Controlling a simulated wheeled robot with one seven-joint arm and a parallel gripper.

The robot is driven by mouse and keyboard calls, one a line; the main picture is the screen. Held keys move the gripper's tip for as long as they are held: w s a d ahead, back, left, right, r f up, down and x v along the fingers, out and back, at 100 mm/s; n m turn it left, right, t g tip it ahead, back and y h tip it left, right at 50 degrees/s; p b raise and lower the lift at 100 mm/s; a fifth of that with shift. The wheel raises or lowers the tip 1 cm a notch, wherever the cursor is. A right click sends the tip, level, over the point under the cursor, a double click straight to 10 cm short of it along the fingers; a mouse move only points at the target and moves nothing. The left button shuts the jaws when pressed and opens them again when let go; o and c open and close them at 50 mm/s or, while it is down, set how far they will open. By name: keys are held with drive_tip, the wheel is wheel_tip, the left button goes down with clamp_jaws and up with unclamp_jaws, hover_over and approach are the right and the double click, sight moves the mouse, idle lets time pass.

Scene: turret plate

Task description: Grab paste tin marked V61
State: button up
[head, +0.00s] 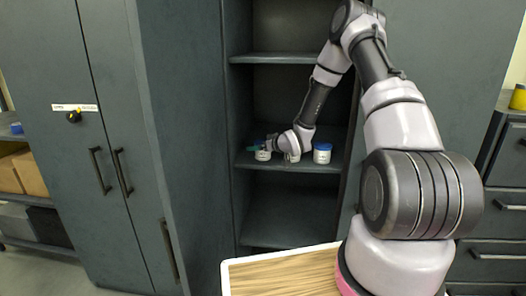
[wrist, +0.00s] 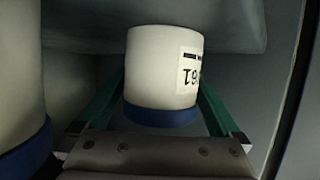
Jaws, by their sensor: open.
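A white tin with a blue lid (wrist: 155,70) stands between the two green fingers of my gripper (wrist: 162,98) in the wrist view, where it appears upside down. Its label is turned to one side and partly out of sight; I can make out "61". My gripper is open around it, one finger on each side; whether they touch it is unclear. In the head view my gripper (head: 268,144) is at the left tin (head: 263,156) on the shelf.
A middle tin (head: 292,158) is partly hidden by my wrist, and a blue-lidded tin (head: 322,154) stands to the right. A neighbouring tin (wrist: 20,90) is close in the wrist view. The shelf board (head: 290,166) and cabinet sides enclose the space.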

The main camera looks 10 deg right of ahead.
drive_tip(key=shift+w+a+f, duration=0.25)
drive_tip(key=shift+w+a, duration=0.05)
drive_tip(key=shift+w, duration=0.25)
drive_tip(key=shift+r, duration=0.1)
drive_tip(key=c, duration=1.4)
